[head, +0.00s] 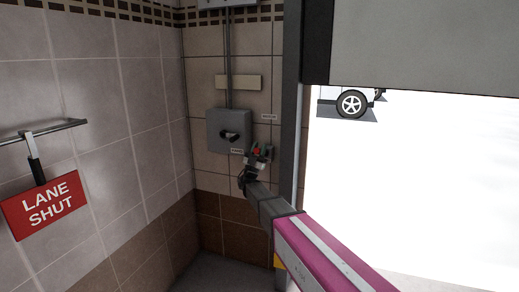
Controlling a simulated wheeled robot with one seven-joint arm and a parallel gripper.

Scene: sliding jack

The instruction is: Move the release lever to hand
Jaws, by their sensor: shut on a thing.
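My gripper (258,154) is at the tiled wall, just right of and below the grey box. It is shut on a small red part, which looks like the grip of the release lever (257,151). The fingers hide most of the lever, so its exact angle cannot be told. One small pale label (268,116) is above the gripper and another (237,151) is to its left; their lettering is too small to read surely.
A grey box (214,122) with a black knob (229,136) is on the wall. A red "LANE SHUT" sign (45,203) hangs from a rail (58,130) at left. A dark post (289,130) edges the bright opening at right, where a vehicle wheel (352,104) shows.

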